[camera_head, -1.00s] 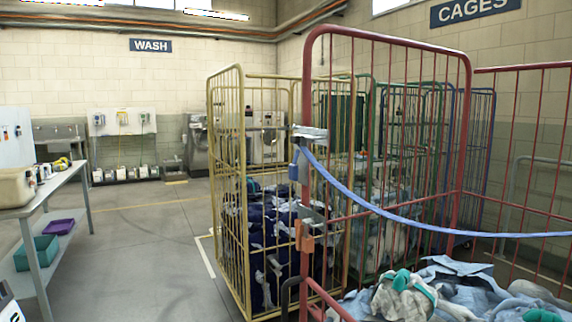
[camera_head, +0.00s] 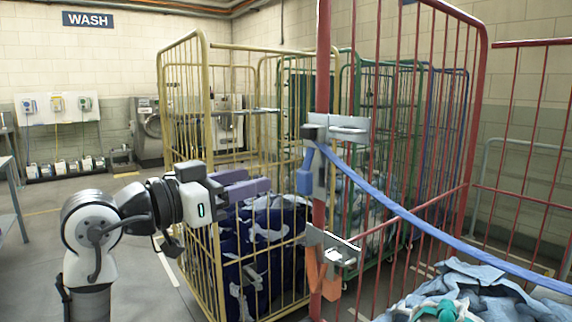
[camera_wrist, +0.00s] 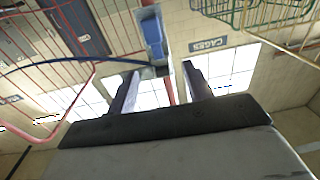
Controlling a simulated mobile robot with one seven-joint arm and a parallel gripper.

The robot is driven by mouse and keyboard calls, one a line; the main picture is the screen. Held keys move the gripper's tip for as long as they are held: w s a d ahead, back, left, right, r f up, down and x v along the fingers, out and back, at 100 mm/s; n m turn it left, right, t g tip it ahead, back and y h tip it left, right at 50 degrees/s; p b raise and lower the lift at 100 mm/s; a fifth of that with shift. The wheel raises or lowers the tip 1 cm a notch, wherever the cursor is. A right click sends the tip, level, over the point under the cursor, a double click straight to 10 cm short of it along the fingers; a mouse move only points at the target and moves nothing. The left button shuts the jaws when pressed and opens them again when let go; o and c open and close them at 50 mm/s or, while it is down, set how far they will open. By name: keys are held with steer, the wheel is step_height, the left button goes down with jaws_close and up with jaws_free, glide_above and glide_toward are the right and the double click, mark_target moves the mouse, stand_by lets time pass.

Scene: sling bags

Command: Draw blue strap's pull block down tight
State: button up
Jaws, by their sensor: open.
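The blue strap (camera_head: 425,226) runs from a metal bracket (camera_head: 346,128) on the red cage's post (camera_head: 322,90) down to the right, over the laundry. The blue pull block (camera_head: 304,174) hangs at the bracket, on the left side of the post. An orange block (camera_head: 322,278) hangs from a lower bracket. My gripper (camera_head: 268,187), with purple fingers, is open and empty to the left of the blue block, roughly level with its lower part, and apart from it. In the wrist view the blue block (camera_wrist: 154,38) shows beyond the open fingers (camera_wrist: 160,75), with the strap (camera_wrist: 55,62) to its left.
A yellow cage (camera_head: 212,255) with dark blue laundry (camera_head: 262,235) stands just behind my gripper. Green and blue cages stand farther back. Light blue laundry (camera_head: 490,282) fills the red cage. Open floor lies to the left, with a table edge (camera_head: 12,190) there.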

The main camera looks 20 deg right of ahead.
mark_target(301, 173)
steer(key=shift+g, duration=0.3)
steer(key=p+x, duration=0.1)
steer(key=x, duration=0.5)
steer(key=p+x, duration=0.2)
steer(key=x, duration=0.5)
steer(key=shift+s+f, duration=0.2)
steer(key=shift+x, duration=0.8)
steer(key=shift+f, duration=0.1)
steer(key=shift+c, duration=0.3)
